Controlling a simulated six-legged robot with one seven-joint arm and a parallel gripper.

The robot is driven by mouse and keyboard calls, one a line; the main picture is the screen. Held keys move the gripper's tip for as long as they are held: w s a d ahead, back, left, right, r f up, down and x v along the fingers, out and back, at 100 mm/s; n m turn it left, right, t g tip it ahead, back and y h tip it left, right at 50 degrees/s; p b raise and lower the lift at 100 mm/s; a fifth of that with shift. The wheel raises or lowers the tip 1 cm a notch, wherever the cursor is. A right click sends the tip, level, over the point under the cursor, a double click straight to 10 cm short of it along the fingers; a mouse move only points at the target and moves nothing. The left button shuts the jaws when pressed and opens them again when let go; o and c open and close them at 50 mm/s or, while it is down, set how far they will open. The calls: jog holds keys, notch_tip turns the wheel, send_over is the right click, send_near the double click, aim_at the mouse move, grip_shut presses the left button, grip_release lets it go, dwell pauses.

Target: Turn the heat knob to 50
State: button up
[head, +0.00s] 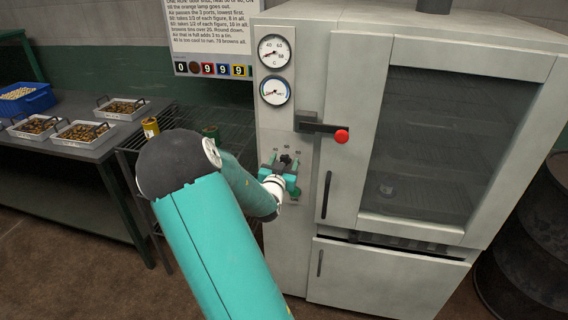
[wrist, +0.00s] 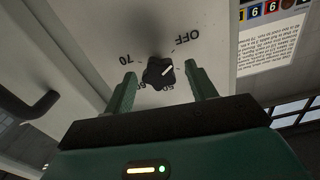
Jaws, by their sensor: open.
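The heat knob (wrist: 158,75) is a dark, lobed dial with a white pointer mark on the pale panel of the oven (head: 330,110). In the wrist view, OFF shows at its upper right, 70 at its left, and other numbers below, partly hidden by the knob. The white mark points right and slightly up, nearer the OFF side than 70. My gripper (wrist: 160,69) is open, with one green finger on each side of the knob and a gap to each. In the head view my gripper (head: 284,172) is at the panel, and the knob (head: 285,160) shows just above it.
A red-tipped door latch (head: 341,136) juts out above right of my gripper. Two gauges (head: 274,70) sit above. A door handle (head: 327,195) is to the right. A wire rack (head: 230,125) and a table (head: 85,150) with trays stand left. A dark drum (head: 530,240) stands right.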

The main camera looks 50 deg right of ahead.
jog(key=c, duration=1)
jog(key=shift+m, duration=0.4)
jog(key=m, duration=0.4)
jog(key=shift+s+f, duration=0.1)
jog(key=m, duration=1.8)
jog(key=shift+f+m, duration=0.15)
jog(key=shift+m, duration=0.25)
